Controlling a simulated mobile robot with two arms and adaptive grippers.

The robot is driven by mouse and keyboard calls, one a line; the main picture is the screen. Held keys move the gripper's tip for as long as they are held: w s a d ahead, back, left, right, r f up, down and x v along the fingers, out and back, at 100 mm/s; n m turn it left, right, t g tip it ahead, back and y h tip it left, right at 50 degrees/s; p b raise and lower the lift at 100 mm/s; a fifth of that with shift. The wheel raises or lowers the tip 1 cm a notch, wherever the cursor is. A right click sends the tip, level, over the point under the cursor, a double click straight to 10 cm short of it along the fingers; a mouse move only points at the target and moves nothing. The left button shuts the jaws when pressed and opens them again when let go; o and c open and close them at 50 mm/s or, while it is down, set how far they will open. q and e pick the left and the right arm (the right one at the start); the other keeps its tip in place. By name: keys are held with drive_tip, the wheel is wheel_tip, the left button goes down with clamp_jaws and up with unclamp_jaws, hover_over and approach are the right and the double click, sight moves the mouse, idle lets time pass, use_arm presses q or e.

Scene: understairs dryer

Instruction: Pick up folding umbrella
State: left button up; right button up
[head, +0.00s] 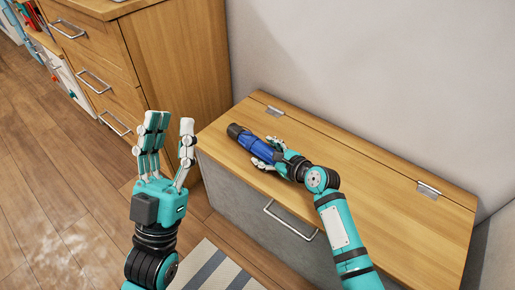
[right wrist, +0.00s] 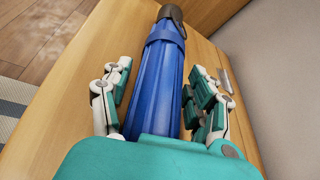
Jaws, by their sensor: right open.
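The folding umbrella (head: 258,142) is blue with a dark end and lies on the wooden lid of a low chest. In the right wrist view the umbrella (right wrist: 158,75) runs lengthwise between the fingers of my right gripper (right wrist: 162,105). These fingers are open, one set on each side of it, and I cannot tell whether any touch it. In the head view my right gripper (head: 272,156) is low over the lid, and its palm hides the near end of the umbrella. My left gripper (head: 166,148) is open and empty, raised left of the chest with fingers pointing up.
The chest lid (head: 400,225) is otherwise clear, with metal hinges along the back and a handle (head: 290,222) in front. A wooden drawer cabinet (head: 180,55) stands at the left, with a wall (head: 370,70) behind. A striped rug (head: 215,270) lies on the floor.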

drive_tip(key=shift+c, duration=0.2)
drive_tip(key=c, duration=1.1)
drive_tip(key=shift+r, duration=0.1)
drive_tip(key=shift+c, duration=0.2)
